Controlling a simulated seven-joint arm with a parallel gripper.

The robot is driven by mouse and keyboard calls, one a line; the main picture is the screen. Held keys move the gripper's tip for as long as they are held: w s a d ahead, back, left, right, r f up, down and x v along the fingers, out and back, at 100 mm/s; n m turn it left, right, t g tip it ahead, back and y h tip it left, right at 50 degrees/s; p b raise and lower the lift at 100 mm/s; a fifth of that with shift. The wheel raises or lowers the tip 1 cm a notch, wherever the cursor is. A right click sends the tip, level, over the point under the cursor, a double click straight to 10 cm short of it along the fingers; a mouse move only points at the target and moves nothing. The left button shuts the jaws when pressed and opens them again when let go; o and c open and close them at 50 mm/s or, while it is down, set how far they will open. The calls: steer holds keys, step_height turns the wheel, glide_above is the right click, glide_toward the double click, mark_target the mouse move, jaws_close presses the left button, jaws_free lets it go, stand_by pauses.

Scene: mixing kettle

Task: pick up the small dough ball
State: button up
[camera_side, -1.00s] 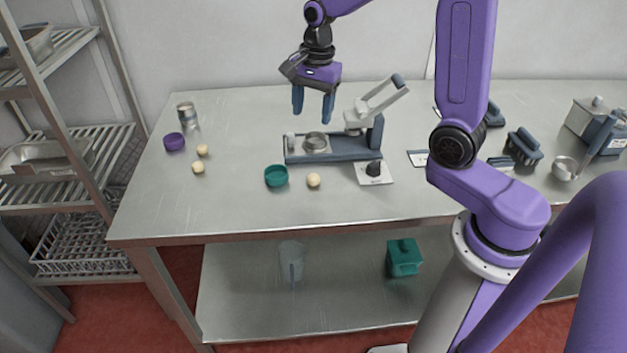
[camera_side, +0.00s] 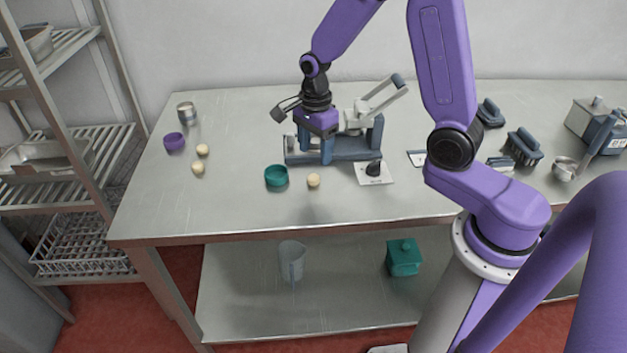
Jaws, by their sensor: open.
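Three pale dough balls lie on the metal table: one (camera_side: 314,180) at the middle front, and two (camera_side: 203,150) (camera_side: 198,167) close together at the left. They look similar in size, so I cannot tell which is the small one. My gripper (camera_side: 315,153) is open and empty, pointing down, just behind and above the middle ball and apart from it. It is in front of the dark blue press base (camera_side: 355,151) in the picture and hides part of it, including the round metal plate.
A teal bowl (camera_side: 276,176) stands left of the middle ball, and a black knob on a white plate (camera_side: 375,174) to its right. The press has a raised lever (camera_side: 378,96). A purple bowl (camera_side: 174,141) and metal tin (camera_side: 187,114) are at the far left. The table's front is clear.

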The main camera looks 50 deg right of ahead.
mark_target(314, 182)
steer(key=shift+a+f, duration=0.15)
steer(key=shift+f, duration=1.6)
steer(key=shift+a+f, duration=0.1)
steer(key=shift+f, duration=1.6)
steer(key=shift+s, duration=0.1)
steer(key=c, duration=1.1)
